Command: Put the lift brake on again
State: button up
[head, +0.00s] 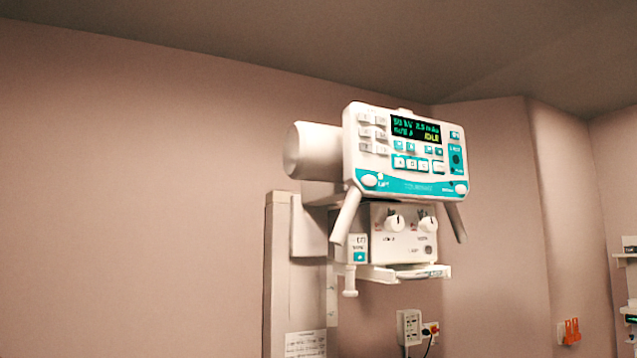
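A white and teal control panel (405,152) is on the front of the X-ray tube head (315,152). Its dark screen (415,129) shows green readings and the yellow word IDLE. At the panel's lower left is a white oval button (370,180) with a small label beside it that seems to read LIFT. A small yellowish spot shows above that label. A similar oval button (461,189) is at the lower right. I cannot tell the lift brake's state for certain. My gripper is not in view.
Two handles (345,216) slant down from the panel. Below it is a white box (405,240) with two knobs, over a small ledge. The head stands by a tall column (279,270). A wall box (409,327) is lower down. The left wall is bare.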

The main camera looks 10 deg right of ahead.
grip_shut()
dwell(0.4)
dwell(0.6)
